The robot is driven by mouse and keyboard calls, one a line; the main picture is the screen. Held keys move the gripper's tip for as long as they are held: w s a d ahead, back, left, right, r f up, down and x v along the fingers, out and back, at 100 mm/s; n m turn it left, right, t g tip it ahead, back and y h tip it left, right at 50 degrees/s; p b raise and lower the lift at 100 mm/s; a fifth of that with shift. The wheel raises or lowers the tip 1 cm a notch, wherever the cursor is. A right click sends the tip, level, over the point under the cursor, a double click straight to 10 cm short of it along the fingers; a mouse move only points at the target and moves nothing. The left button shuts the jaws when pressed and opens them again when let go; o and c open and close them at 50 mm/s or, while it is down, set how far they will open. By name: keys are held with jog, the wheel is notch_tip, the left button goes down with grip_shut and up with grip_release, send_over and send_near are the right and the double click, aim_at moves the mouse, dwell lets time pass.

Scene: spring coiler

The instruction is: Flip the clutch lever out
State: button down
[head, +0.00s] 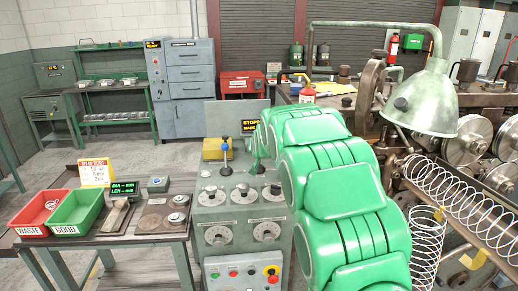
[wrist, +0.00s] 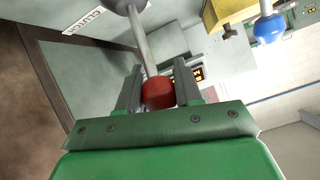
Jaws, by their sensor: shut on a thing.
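The clutch lever is a grey rod with a red ball knob (wrist: 158,94), running up in the wrist view to a round grey base at the top edge. A white CLUTCH label (wrist: 83,21) is beside it on the grey panel. My gripper (wrist: 158,88) has its two dark fingers on either side of the red knob, shut on it. In the head view my gripper (head: 259,150) is over the top of the grey control cabinet (head: 238,195), at the end of my green arm. There the red knob is hidden by my gripper.
A second lever with a blue knob (head: 224,143) stands left of my gripper; it also shows in the wrist view (wrist: 270,29). A green lamp (head: 420,100) overhangs the machine at right.

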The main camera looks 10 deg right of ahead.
jog(key=shift+s+t, duration=0.25)
jog(key=shift+t, duration=0.05)
dwell(0.5)
jog(key=c, duration=0.8)
grip_release()
jog(key=shift+s, duration=0.15)
jog(key=shift+v, duration=3.8)
jog(key=shift+f, duration=0.1)
jog(key=shift+s, duration=0.1)
